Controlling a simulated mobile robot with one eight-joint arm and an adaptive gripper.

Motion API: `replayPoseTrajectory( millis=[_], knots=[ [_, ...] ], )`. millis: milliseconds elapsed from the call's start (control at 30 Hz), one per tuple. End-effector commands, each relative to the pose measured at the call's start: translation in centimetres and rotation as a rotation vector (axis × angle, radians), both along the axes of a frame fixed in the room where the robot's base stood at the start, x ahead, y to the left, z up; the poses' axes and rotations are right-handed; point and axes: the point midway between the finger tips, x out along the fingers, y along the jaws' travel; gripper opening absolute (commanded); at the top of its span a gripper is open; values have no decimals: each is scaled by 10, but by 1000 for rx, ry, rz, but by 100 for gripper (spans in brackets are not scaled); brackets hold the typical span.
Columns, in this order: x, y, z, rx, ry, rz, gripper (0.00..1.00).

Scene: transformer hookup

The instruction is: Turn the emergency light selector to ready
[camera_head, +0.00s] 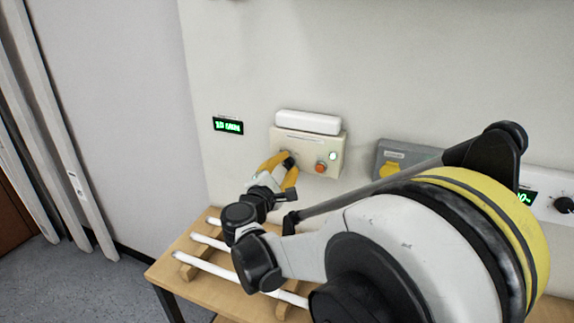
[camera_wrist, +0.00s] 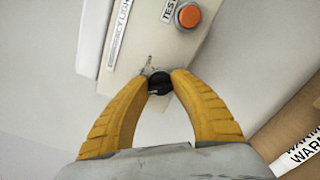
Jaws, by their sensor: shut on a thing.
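The emergency light unit (camera_head: 300,145) is a cream box on the wall with a white lamp (camera_head: 308,122) on top. The selector, a small black knob (camera_wrist: 159,82), sits on the panel face near its lower left. My gripper (camera_head: 289,161) has its yellow fingers shut on the knob. In the wrist view the two fingertips (camera_wrist: 160,80) are on either side of it. The knob's markings are mostly hidden or too small to read. An orange test button (camera_head: 321,168) is to the right of the knob. A small light (camera_head: 332,156) glows on the unit's right side.
A display with green text (camera_head: 228,126) hangs left of the unit. A grey box with a yellow part (camera_head: 392,168) is to the right. Below, a wooden table (camera_head: 165,270) bears white tubes (camera_head: 215,266) on wooden racks. My arm covers much of the right.

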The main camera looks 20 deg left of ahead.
Motion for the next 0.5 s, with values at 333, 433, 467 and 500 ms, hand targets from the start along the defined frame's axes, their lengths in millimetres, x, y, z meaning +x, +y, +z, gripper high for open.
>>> replayPoseTrajectory(
  millis=[333,433,467,500],
  knots=[
    [0,-1,0,264,-22,1,0],
    [0,-1,0,340,-27,1,0],
    [0,-1,-1,362,-29,1,0],
    [0,-1,-1,390,-31,1,0]
  ],
)
